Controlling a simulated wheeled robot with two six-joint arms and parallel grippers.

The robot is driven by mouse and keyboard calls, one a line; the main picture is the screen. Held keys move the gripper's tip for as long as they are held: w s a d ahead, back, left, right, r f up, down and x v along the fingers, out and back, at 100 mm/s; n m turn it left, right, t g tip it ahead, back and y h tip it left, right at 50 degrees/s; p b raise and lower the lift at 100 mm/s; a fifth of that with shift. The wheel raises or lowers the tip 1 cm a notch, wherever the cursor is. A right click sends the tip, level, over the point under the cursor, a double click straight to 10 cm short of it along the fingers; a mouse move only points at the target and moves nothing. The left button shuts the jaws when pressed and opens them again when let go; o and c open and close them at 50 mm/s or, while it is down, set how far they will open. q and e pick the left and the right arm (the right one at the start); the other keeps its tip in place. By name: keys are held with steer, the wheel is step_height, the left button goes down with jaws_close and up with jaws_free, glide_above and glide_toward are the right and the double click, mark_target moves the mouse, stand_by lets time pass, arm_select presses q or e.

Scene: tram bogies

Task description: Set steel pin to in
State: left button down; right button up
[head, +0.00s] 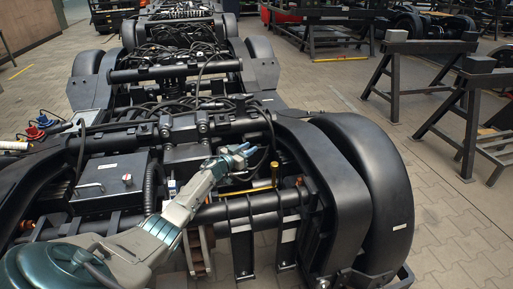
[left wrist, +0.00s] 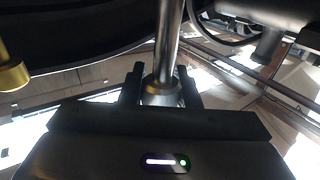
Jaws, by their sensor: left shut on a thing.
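A shiny steel pin (left wrist: 170,45) with a wider collar at its lower end stands between the two dark fingers of my left gripper (left wrist: 160,88) in the left wrist view. The gripper is shut on it near the collar. The pin's upper end runs out of the top of that view. In the head view my left gripper (head: 236,158) is over the near bogie, beside its cross tubes. The pin is too small to make out there. My right gripper is in neither view.
The black bogie frame (head: 290,150) and a large wheel (head: 375,185) stand close to the right of my gripper. A yellow rod (head: 245,190) lies just below it. A brass-coloured part (left wrist: 12,77) shows at left in the wrist view. Trestles (head: 395,75) stand farther right on open paving.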

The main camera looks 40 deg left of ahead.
arm_select(q)
steer(key=shift+s+a, duration=0.2)
steer(key=shift+s, duration=0.05)
steer(key=c, duration=1.1)
jaws_free()
